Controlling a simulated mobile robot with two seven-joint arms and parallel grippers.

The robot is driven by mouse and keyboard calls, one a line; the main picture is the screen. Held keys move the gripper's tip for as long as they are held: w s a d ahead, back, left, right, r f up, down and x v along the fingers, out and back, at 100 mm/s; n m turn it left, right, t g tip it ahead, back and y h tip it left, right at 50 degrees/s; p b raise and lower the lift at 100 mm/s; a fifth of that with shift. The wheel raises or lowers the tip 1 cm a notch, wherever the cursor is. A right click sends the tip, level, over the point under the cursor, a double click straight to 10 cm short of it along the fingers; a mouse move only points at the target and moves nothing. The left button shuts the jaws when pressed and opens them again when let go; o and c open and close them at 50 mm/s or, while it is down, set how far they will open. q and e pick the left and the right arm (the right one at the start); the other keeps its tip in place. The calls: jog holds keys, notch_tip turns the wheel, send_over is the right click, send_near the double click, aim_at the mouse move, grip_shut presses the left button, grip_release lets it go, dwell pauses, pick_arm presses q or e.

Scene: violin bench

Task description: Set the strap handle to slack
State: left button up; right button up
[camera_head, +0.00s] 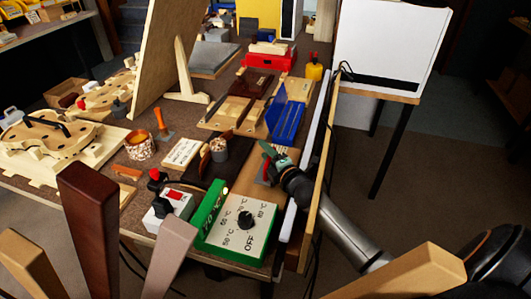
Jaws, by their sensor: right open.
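A black strap-like piece (48,123) lies across a pale wooden violin body (25,138) at the far left of the bench. It is small here, and I cannot tell whether it is the strap handle or whether it is tight or slack. My right gripper (267,152) is open above the right part of the bench, behind the green-sided temperature box (228,243). It is well to the right of the violin body and apart from it. I cannot tell whether its fingertips touch anything. My left gripper is not in view.
The box has a black dial (245,219). Left of it stands a white switch box (160,215) with red parts. A large wooden panel (168,50) stands upright behind. A blue rack (287,119) is behind my gripper. Wooden posts (88,215) block the front.

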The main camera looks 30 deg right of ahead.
jog(key=shift+w, duration=0.25)
grip_shut()
dwell(1.4)
